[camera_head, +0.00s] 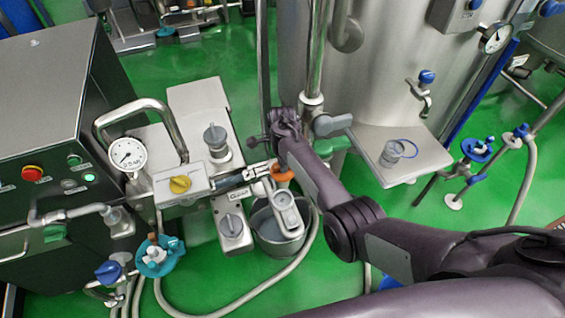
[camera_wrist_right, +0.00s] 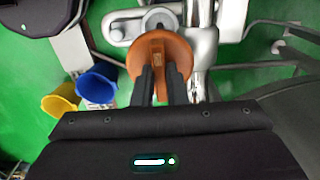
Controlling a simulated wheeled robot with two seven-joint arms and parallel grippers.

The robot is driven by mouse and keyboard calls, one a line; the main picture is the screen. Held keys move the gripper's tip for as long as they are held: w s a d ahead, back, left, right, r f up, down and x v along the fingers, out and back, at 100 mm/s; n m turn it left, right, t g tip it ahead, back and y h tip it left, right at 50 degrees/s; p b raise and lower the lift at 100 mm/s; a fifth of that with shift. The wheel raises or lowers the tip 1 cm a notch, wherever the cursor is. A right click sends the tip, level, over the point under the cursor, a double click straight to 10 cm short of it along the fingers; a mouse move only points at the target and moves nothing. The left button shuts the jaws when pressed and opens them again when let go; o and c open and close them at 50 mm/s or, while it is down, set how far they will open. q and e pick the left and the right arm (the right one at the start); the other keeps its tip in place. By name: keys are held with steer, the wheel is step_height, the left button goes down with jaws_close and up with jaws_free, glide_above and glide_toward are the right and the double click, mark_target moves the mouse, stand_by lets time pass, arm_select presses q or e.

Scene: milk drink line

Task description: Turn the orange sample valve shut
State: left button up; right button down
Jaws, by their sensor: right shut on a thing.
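The orange sample valve (camera_head: 282,175) shows in the head view as a small orange piece above a metal pail (camera_head: 268,236), mostly covered by my right gripper (camera_head: 280,163). In the right wrist view its round orange handle (camera_wrist_right: 178,48) is in front of the gripper, attached to grey metal pipework. The two dark fingers of the right gripper (camera_wrist_right: 161,75) lie on either side of the handle's middle rib and are shut on it. The fingertips hide part of the rib. My left gripper is not in view.
A steel tank (camera_head: 385,75) with a shelf (camera_head: 425,155) stands behind on the right. Blue (camera_wrist_right: 97,83) and yellow (camera_wrist_right: 62,99) containers show in the wrist view. Hoses cross the green floor.

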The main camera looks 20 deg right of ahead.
steer(key=c, duration=1.5)
jaws_free()
steer(key=shift+o, duration=0.2)
step_height(320, 180, up, 8)
steer(key=shift+f, duration=0.1)
